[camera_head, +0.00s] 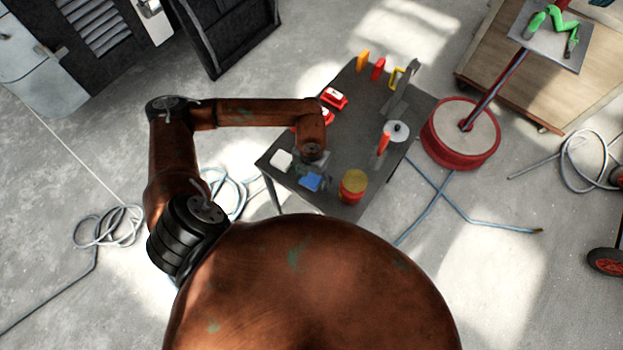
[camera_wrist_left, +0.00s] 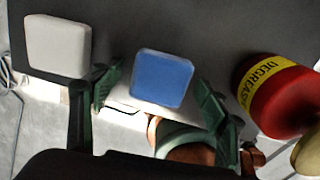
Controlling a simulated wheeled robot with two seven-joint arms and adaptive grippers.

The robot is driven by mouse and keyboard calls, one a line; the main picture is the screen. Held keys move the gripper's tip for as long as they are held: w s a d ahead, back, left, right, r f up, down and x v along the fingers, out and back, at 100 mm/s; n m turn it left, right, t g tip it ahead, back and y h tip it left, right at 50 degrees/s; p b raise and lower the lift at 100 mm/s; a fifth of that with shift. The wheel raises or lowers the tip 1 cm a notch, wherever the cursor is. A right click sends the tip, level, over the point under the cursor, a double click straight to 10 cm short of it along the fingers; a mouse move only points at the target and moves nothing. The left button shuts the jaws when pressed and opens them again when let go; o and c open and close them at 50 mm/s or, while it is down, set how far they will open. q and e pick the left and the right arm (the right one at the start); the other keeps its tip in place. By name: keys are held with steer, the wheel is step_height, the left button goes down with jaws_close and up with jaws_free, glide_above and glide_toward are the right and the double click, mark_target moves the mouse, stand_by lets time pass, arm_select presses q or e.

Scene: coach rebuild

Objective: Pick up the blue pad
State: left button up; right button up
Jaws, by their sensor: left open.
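The blue pad (camera_head: 311,181) lies flat near the front edge of the dark table (camera_head: 345,120). In the left wrist view the blue pad (camera_wrist_left: 161,79) is a rounded square, fully visible between the two green fingers. My left gripper (camera_wrist_left: 157,92) is open, one finger on each side of the pad, with visible gaps to both sides and nothing held. In the head view the left gripper (camera_head: 314,167) is small and partly hidden under my arm, just behind the pad. How high the fingers are above the table is hard to tell. My right gripper is not in view.
A white pad (camera_wrist_left: 58,45) lies left of the blue one. A red can (camera_wrist_left: 278,95) with a yellow band stands close to the right finger. Red boxes (camera_head: 334,98), an orange-red tool (camera_head: 383,143) and other items stand farther back.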

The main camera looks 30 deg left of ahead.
arm_select(q)
steer(key=c, duration=1.1)
steer(key=shift+o, duration=0.2)
steer(key=shift+r, duration=0.1)
steer(key=shift+r, duration=0.6)
steer(key=s+d+r, duration=0.5)
steer(key=s+r, duration=0.6)
steer(key=s, duration=0.2)
steer(key=shift+r+p, duration=0.35)
steer(key=shift+d, duration=0.1)
steer(key=o, duration=0.4)
steer(key=shift+c, duration=0.2)
steer(key=c, duration=0.4)
